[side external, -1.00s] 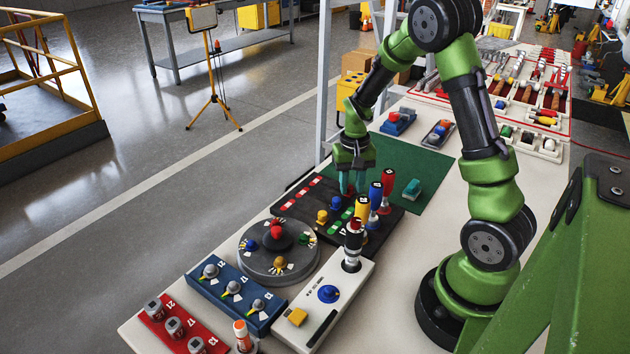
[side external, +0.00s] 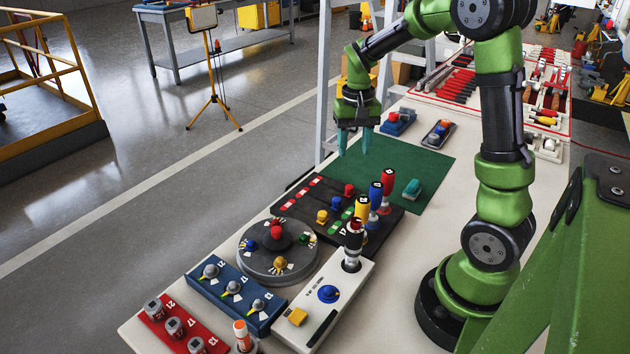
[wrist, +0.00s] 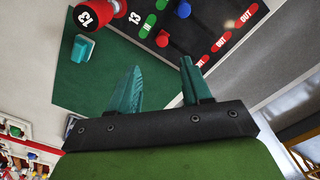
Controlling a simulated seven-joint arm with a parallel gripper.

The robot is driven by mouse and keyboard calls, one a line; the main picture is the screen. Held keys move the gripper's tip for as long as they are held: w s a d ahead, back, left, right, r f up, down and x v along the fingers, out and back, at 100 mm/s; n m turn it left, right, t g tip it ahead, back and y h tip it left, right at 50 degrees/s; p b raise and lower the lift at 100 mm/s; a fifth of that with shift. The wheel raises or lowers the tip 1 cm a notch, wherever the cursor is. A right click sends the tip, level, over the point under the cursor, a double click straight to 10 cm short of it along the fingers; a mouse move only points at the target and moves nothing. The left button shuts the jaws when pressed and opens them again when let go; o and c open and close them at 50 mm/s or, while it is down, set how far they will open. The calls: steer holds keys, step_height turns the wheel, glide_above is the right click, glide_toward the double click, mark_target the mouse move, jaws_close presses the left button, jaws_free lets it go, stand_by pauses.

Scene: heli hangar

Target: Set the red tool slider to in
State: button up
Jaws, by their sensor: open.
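The red slider knob (side external: 349,190) stands on the black slider panel (side external: 300,222), beside blue and yellow knobs. In the wrist view the red knob (wrist: 162,38) sits close to its green IN label (wrist: 147,25), away from the red OUT label (wrist: 203,60) of its row. My gripper (side external: 354,150) is open and empty, above the green mat and clear of the knob. In the wrist view both teal fingers (wrist: 160,68) are apart with nothing between them.
Upright red (side external: 388,183), blue (side external: 375,195) and yellow (side external: 361,208) handles stand along the panel's right side. A grey round dial (side external: 255,262) and a white joystick box (side external: 340,290) lie in front. The green mat (side external: 400,160) is mostly bare, with a teal block (side external: 412,189).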

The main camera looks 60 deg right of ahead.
step_height(320, 180, up, 6)
steer(key=shift+f, duration=0.1)
stand_by(0.4)
steer(key=s+a+r+n+t, duration=0.1)
steer(key=s+a+t, duration=0.1)
steer(key=a, duration=0.4)
steer(key=s+a+r+n+t+y, duration=0.1)
steer(key=s+a+r+n+t, duration=0.1)
steer(key=s+a, duration=0.2)
steer(key=s+a+r+n+t+y, duration=0.1)
steer(key=s+a+n+t, duration=0.1)
steer(key=a, duration=0.7)
steer(key=shift+s+a+r+t, duration=0.25)
steer(key=shift+s+a+t, duration=0.25)
steer(key=shift+s, duration=0.55)
steer(key=shift+d, duration=0.1)
